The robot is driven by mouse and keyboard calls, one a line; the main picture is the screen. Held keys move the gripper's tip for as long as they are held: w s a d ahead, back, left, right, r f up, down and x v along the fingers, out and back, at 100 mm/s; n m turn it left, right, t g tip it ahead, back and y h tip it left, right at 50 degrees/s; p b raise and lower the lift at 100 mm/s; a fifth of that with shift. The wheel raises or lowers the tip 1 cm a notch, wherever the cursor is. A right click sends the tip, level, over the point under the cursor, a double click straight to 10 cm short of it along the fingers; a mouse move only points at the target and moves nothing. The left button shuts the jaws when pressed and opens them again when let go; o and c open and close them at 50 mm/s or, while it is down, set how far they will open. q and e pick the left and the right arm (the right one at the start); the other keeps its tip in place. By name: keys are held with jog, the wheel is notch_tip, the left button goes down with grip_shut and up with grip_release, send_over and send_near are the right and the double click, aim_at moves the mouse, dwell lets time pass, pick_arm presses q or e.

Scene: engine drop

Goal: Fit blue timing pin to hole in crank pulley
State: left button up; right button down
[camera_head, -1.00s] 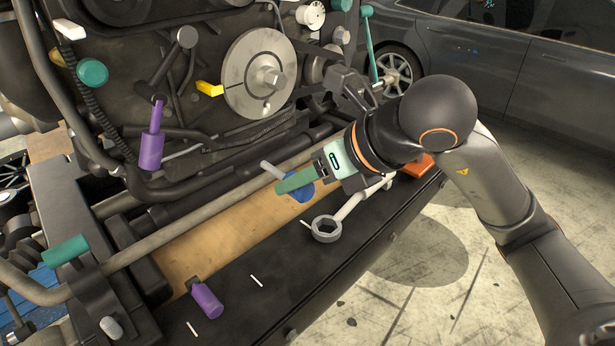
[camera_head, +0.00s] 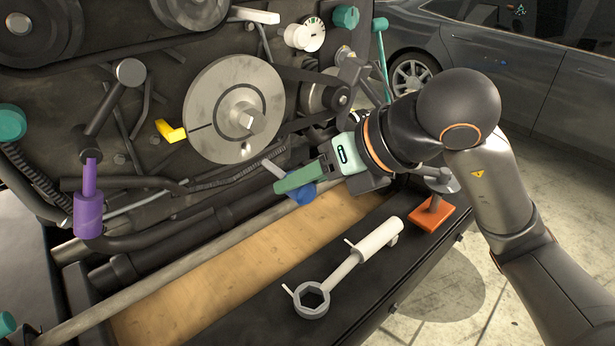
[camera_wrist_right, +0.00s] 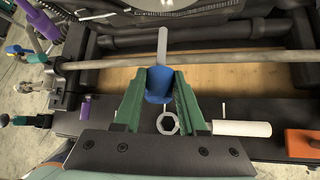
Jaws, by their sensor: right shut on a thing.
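The blue timing pin (camera_head: 301,194) has a blue handle and a pale grey shaft. My right gripper (camera_head: 290,183), with green fingers, is shut on the blue handle. In the right wrist view, the handle (camera_wrist_right: 159,84) sits between both fingers (camera_wrist_right: 159,92) and the shaft points away from the gripper. The crank pulley (camera_head: 215,100) is a large grey disc with a central bolt on the engine front. A small round mark, perhaps the hole, shows near its lower edge. The pin's tip is below and right of the pulley in the head view, apart from it.
A ring wrench (camera_head: 345,272) with a white handle lies on the dark front beam (camera_head: 400,270). An orange block (camera_head: 432,218) stands to its right. A yellow part (camera_head: 170,131) sits left of the pulley. A purple-handled tool (camera_head: 88,213) is at far left. Pipes run below the engine.

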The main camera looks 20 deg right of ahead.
jog(key=shift+w+d+r, duration=0.1)
dwell(0.3)
jog(key=shift+w+a, duration=0.4)
jog(key=shift+w, duration=0.5)
jog(key=shift+w+a, duration=0.35)
jog(key=shift+w, duration=0.5)
jog(key=shift+w+a, duration=0.4)
jog(key=shift+w, duration=0.5)
jog(key=shift+b, duration=0.6)
jog(key=shift+w+a+p, duration=0.1)
jog(key=shift+w+a, duration=0.2)
jog(key=shift+w, duration=0.45)
jog(key=shift+w+a+p, duration=0.15)
jog(key=shift+w+a, duration=0.15)
jog(key=shift+w, duration=0.4)
jog(key=shift+w+a+p, duration=0.1)
jog(key=shift+w+a, duration=0.2)
jog(key=shift+w, duration=0.45)
jog(key=shift+s, duration=0.2)
